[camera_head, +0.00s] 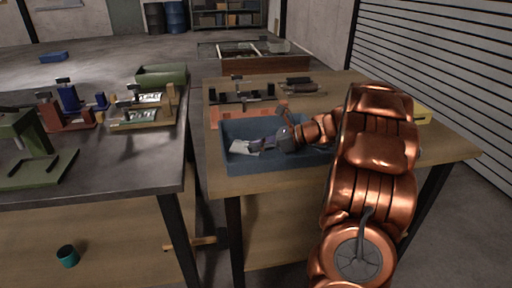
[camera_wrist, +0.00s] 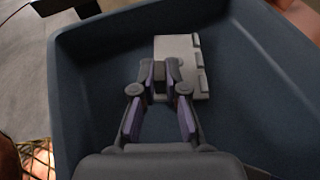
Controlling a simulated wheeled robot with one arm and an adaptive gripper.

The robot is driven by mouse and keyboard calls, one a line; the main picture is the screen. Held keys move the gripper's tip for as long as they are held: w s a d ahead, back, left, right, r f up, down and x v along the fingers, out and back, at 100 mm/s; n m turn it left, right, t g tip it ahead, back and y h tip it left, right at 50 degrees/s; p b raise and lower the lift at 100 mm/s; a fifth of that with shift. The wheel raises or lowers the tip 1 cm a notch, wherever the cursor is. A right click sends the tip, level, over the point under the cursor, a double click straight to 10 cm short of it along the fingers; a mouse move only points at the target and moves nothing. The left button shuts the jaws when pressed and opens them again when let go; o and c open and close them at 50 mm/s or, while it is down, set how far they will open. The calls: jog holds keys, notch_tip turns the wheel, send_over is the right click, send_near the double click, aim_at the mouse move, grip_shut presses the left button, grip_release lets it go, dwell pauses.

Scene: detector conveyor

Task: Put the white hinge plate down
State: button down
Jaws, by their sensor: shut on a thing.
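The white hinge plate (camera_wrist: 178,50) is a flat pale rectangle with knuckles along its right edge in the wrist view. It also shows in the head view (camera_head: 240,146), near the left wall inside the blue tray. My gripper (camera_wrist: 159,75) is shut on the plate's near edge; it also shows in the head view (camera_head: 257,146). The plate is over the blue tray (camera_wrist: 86,88), within its walls; I cannot tell whether it touches the floor. The tray (camera_head: 232,182) stands on the wooden table, and my arm covers its right part.
The wooden table (camera_head: 440,145) also bears an orange-based fixture (camera_head: 222,117) behind the tray. A dark-topped table (camera_head: 150,165) at left carries several clamps and a green bin (camera_head: 162,75). A gap separates the tables. A teal cup (camera_head: 67,256) is at lower left.

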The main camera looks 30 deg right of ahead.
jog(key=c, duration=1.2)
grip_release()
jog(key=p+v, duration=0.1)
jog(key=v, duration=1.1)
jog(key=shift+r, duration=0.15)
jog(key=shift+a, duration=0.1)
